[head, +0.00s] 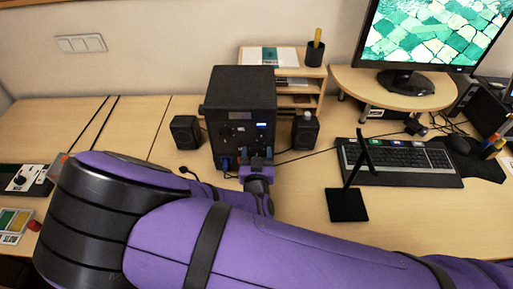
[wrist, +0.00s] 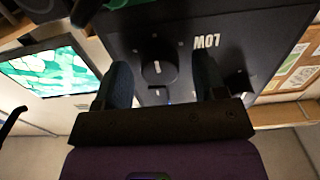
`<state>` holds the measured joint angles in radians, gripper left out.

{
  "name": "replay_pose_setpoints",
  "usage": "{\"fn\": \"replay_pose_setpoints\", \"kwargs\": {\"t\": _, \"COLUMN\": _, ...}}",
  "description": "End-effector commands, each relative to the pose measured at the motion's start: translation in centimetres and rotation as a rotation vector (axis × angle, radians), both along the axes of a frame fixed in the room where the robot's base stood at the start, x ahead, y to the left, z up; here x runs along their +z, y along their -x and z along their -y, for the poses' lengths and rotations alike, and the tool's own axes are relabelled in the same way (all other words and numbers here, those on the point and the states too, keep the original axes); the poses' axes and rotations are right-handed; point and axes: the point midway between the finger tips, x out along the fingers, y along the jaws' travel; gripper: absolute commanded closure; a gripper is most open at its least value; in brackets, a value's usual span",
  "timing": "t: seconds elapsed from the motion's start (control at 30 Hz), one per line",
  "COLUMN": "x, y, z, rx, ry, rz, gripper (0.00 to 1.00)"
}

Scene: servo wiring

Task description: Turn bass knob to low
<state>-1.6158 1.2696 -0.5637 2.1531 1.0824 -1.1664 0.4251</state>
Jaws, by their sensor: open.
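The black speaker box (head: 236,95) stands on the desk in the head view, and its front panel (wrist: 225,62) fills the upper middle of the wrist view. The round dark bass knob (wrist: 158,73) has a short white mark on its face. White letters reading LOW (wrist: 207,42) appear upside down on the panel beside it in the wrist view. My gripper (wrist: 161,84) is open, with one finger on each side of the knob and a gap visible at both sides. In the head view my gripper (head: 256,163) is at the lower front of the box. I cannot tell how deep the fingers reach.
Small speakers stand left (head: 186,132) and right (head: 304,131) of the box. A black stand (head: 347,204), a keyboard (head: 400,161) and the monitor (head: 430,35) are to the right. A thin cable runs along the desk.

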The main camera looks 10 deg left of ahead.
Motion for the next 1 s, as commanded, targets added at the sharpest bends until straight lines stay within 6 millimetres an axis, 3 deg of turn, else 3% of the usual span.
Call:
{"fn": "replay_pose_setpoints", "kwargs": {"t": 0.23, "x": -0.01, "y": 0.01, "z": 0.0, "rx": 0.0, "ry": 0.0, "rz": 0.0, "gripper": 0.35}}
{"fn": "replay_pose_setpoints", "kwargs": {"t": 0.4, "x": -0.01, "y": 0.0, "z": 0.0, "rx": 0.0, "ry": 0.0, "rz": 0.0, "gripper": 0.74}}
{"fn": "replay_pose_setpoints", "kwargs": {"t": 0.47, "x": -0.01, "y": 0.0, "z": 0.0, "rx": 0.0, "ry": 0.0, "rz": 0.0, "gripper": 0.85}}
{"fn": "replay_pose_setpoints", "kwargs": {"t": 0.77, "x": 0.0, "y": -0.01, "z": 0.0, "rx": 0.0, "ry": 0.028, "rz": 0.006, "gripper": 0.85}}
{"fn": "replay_pose_setpoints", "kwargs": {"t": 1.0, "x": 0.0, "y": -0.02, "z": 0.01, "rx": 0.0, "ry": 0.15, "rz": 0.03, "gripper": 0.85}}
